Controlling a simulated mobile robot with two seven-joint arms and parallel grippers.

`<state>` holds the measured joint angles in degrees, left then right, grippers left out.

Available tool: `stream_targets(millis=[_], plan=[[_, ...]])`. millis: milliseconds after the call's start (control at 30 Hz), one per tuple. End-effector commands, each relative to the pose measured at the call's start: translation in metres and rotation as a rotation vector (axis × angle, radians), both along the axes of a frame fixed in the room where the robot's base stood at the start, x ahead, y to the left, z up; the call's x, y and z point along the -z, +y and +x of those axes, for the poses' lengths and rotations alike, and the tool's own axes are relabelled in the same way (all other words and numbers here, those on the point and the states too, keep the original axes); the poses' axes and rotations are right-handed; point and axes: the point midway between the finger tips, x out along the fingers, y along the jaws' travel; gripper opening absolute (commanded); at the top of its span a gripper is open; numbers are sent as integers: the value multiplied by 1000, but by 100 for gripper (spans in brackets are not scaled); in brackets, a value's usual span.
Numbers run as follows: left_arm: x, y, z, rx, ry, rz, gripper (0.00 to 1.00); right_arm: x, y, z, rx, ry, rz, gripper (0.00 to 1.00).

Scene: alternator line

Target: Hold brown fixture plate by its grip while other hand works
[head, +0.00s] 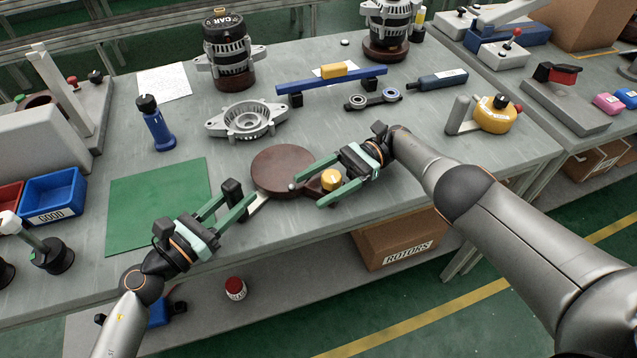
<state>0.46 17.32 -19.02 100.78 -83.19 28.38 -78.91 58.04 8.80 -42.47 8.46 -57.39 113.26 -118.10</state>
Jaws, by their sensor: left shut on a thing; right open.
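The brown fixture plate (282,167) is a round dark disc lying near the front edge of the grey bench. Its light flat grip (257,203) sticks out at the front left. My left gripper (238,205) is shut on this grip. My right gripper (308,194) is open at the right side of the plate, its fingers around or just above a small yellow-topped piece (331,179). I cannot tell whether the fingers touch that piece. It sits on a dark extension at the plate's right side.
A green mat (150,205) lies left of the plate. A blue bar (330,79), a linkage with bearings (373,98) and a yellow tape-like reel (495,114) are further back and right.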

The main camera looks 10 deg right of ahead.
Motion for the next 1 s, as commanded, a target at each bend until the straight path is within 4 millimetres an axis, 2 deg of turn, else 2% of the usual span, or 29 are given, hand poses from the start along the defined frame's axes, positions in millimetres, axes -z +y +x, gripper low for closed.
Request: stream_targets(millis=[267, 667, 1000], plan=[[0, 1, 1, -3, 0, -1, 0, -4, 0, 1, 0, -2, 3, 78], [0, 1, 1, -4, 0, 0, 0, -24, -1, 0, 1, -4, 2, 78], [0, 2, 1, -4, 0, 0, 0, -69, -1, 0, 1, -4, 1, 78]])
